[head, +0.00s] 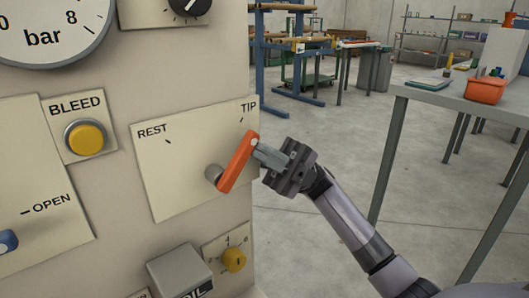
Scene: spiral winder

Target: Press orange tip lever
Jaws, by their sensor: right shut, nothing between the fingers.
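The orange lever (238,163) is mounted on a cream plate (165,175) marked REST at its left and TIP at its right. The lever slants from a grey pivot at its lower left up toward the TIP mark. My right gripper (259,152) is shut and holds nothing. Its fingertips are at the upper end of the lever, on its right side, and seem to touch it. The exact contact is hard to tell. My left gripper is not in view.
Around the lever on the panel are a yellow BLEED button (86,137), a yellow knob (233,260), a grey box (180,270), a blue knob (8,241) and a gauge (50,25). A grey table (440,97) with an orange bin (486,90) stands at the right. Open floor lies behind my arm.

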